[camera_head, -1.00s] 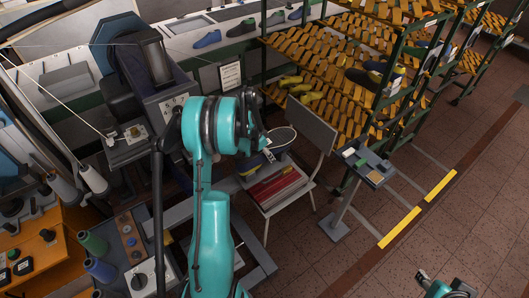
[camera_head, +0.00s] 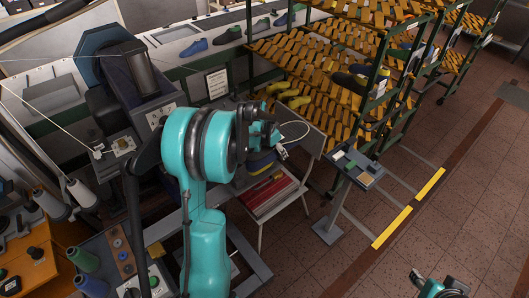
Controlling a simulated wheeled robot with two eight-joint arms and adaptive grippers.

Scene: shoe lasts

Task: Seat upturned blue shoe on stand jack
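My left arm stands in the middle of the head view. Its dark gripper (camera_head: 268,132) is beyond the teal wrist, above the chair, and its fingers are too hidden to tell whether they hold anything. A blue shoe with a yellow band (camera_head: 261,163) shows just below the gripper, partly hidden by my arm; I cannot tell what supports it. A thin pale oval outline (camera_head: 300,126) shows right of the gripper; I cannot tell what it belongs to. I cannot make out the stand jack clearly. My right gripper (camera_head: 440,287) is at the lower right edge, away from everything; its fingers are unclear.
A chair (camera_head: 272,192) with red items on its seat stands under the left gripper. A small pedestal table (camera_head: 353,166) is to its right. A rack with slatted orange shelves (camera_head: 325,75) holds shoes behind. Machines crowd the left. The tiled floor at right is clear.

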